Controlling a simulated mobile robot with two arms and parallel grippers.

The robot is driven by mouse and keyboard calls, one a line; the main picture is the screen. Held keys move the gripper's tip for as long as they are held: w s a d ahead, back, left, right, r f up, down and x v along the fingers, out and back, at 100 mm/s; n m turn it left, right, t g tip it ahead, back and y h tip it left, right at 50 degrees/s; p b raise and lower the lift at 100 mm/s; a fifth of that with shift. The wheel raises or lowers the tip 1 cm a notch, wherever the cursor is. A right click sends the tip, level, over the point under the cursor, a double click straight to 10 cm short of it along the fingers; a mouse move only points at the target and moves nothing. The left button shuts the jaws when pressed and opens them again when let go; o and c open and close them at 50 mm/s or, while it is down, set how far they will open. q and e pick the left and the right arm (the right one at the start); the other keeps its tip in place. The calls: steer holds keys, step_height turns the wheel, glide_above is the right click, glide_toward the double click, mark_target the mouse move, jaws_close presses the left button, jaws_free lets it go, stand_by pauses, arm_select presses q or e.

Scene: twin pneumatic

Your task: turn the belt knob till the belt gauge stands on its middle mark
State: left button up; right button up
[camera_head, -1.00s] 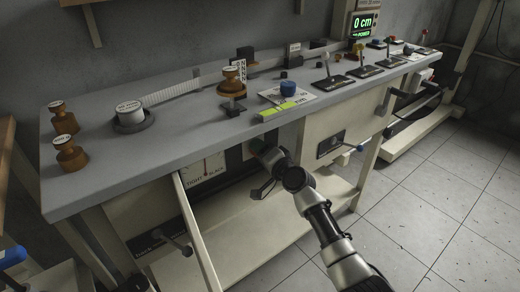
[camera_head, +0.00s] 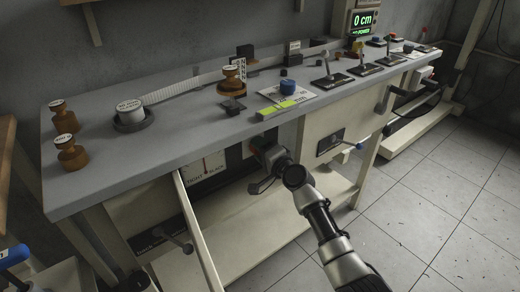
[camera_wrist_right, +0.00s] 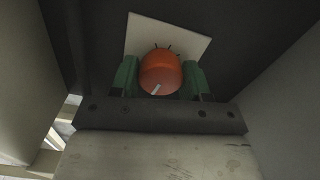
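The belt knob (camera_wrist_right: 160,74) is round and orange-red, with a pale mark low on its face, on a pale square plate (camera_wrist_right: 188,38) with short dark ticks. In the right wrist view the green finger pads of my right gripper (camera_wrist_right: 160,80) stand on both sides of the knob and appear to touch it. My left gripper is not in view.
The grey bench top (camera_head: 190,140) overhangs the gauge and knob. A pale slanted bar (camera_head: 198,230) stands in front at the left. A lower pale shelf (camera_head: 240,235) lies beneath.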

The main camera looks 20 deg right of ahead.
steer(key=o, duration=0.4)
steer(key=shift+c, duration=0.2)
steer(key=shift+s, duration=0.1)
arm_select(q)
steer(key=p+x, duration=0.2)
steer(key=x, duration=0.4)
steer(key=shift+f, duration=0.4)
arm_select(e)
steer(key=v, duration=1)
steer(key=shift+s+d, duration=0.2)
steer(key=shift+s, duration=0.15)
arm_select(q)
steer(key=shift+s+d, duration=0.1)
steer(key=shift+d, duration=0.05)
